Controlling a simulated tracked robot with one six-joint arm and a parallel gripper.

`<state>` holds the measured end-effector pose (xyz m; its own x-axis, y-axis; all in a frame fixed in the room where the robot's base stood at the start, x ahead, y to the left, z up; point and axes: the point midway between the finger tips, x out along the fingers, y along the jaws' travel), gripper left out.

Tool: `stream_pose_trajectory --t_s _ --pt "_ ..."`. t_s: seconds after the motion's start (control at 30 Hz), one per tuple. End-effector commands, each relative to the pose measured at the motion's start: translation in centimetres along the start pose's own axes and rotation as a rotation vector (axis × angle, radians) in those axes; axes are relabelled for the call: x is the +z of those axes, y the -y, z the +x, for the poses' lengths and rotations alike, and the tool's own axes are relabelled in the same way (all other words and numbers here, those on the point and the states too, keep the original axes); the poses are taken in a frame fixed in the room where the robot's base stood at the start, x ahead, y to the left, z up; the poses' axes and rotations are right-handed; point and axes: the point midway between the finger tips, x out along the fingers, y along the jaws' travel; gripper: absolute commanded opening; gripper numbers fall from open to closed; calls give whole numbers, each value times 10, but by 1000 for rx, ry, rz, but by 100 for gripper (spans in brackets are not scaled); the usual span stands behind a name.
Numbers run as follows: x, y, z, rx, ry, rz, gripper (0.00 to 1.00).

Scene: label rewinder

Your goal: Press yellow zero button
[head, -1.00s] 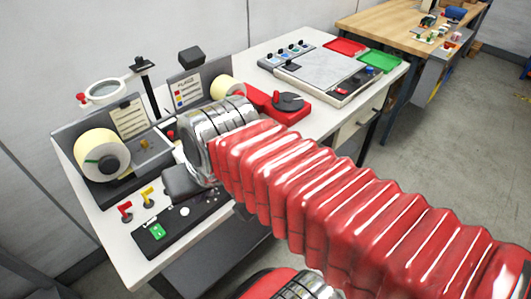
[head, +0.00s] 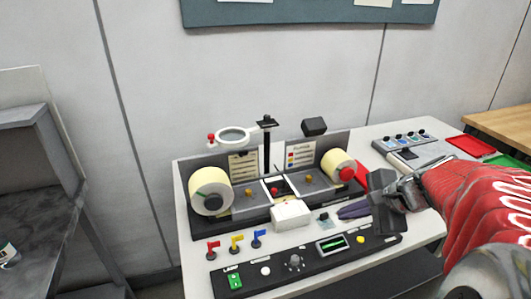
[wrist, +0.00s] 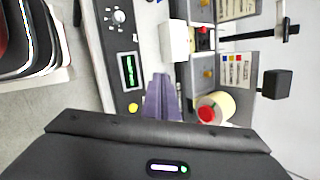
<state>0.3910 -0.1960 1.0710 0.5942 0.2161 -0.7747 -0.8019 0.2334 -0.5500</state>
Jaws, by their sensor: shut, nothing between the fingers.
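The yellow button (head: 361,240) is a small round cap at the right end of the black control panel (head: 320,266), beside the green-lit display (head: 330,245). In the wrist view, the yellow button (wrist: 133,107) shows left of my gripper (wrist: 162,78), just below the display (wrist: 128,70). My gripper (head: 341,213) has purple-grey fingers, shut with nothing between them. In the head view it points left above the bench, behind the panel and up-left of the button. The fingers look apart from the button; their height above the bench is hard to tell.
A white box (head: 291,214) stands left of my fingertips. Label rolls (head: 211,190) and (head: 338,163) sit on the rewinder behind. Red, yellow and blue levers (head: 236,243), a green switch (head: 235,281) and a knob (head: 294,262) lie left of the button.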

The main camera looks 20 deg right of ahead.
Motion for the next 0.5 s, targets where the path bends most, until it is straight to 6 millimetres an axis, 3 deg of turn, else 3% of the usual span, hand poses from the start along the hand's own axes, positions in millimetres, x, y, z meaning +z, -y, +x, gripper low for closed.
stream_pose_trajectory --t_s 0.03,0.2,0.3,0.5 --pt "-18 2 -3 -25 -2 80 0" --pt "-59 11 -13 -106 3 280 0" --pt "-72 13 -16 -133 5 340 0" --pt "-76 15 -18 -143 7 360 0"
